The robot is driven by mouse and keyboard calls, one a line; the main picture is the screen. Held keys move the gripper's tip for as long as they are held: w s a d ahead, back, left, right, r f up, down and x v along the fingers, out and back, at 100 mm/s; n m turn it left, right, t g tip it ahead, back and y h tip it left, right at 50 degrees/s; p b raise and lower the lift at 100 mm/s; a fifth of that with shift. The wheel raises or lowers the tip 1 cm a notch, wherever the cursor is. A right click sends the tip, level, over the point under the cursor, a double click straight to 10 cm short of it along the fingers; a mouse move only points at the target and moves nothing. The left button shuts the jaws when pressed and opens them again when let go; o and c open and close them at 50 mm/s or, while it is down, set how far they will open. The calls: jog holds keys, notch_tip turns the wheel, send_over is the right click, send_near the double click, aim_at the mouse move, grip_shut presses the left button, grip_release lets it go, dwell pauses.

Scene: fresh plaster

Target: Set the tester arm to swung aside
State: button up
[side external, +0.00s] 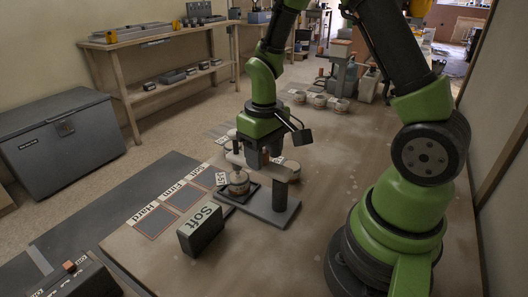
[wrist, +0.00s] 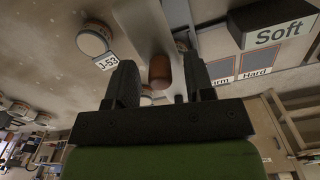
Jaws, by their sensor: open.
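The tester stands on a dark base plate (side external: 262,209) with an upright post (side external: 280,196). Its pale grey arm (side external: 284,173) runs from the post out to the left, over a round pot (side external: 239,187) in a dark square tray. My gripper (side external: 259,160) is down at the arm, which it partly hides. In the wrist view my gripper (wrist: 162,78) is open, with one dark finger on each side of a brown cylindrical knob (wrist: 160,70). The pale arm (wrist: 146,22) shows beyond it. I cannot tell whether either finger touches the knob.
A dark block marked Soft (side external: 201,230) stands left of the tester, near marked squares (side external: 156,221). A pot (wrist: 93,38) with a J-53 tag (wrist: 106,62) shows in the wrist view. Several pots (side external: 318,100) stand farther back. The bench right of the tester is clear.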

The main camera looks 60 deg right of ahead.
jog(key=shift+c, duration=0.3)
grip_shut()
jog(key=shift+a, duration=0.1)
jog(key=n, duration=0.2)
jog(key=a+n, duration=0.1)
jog(key=n, duration=0.1)
jog(key=shift+s+a+n, duration=0.15)
jog(key=shift+a+n, duration=0.05)
jog(key=shift+n, duration=0.1)
jog(key=shift+s+a+n, duration=0.4)
jog(key=shift+s+n, duration=0.2)
jog(key=shift+n, duration=1.6)
jog(key=shift+s+a+n, duration=0.4)
jog(key=shift+s+n, duration=0.25)
jog(key=shift+n, duration=1.55)
jog(key=shift+s+a+n, duration=0.4)
jog(key=shift+s+n, duration=0.2)
jog(key=shift+n, duration=1.6)
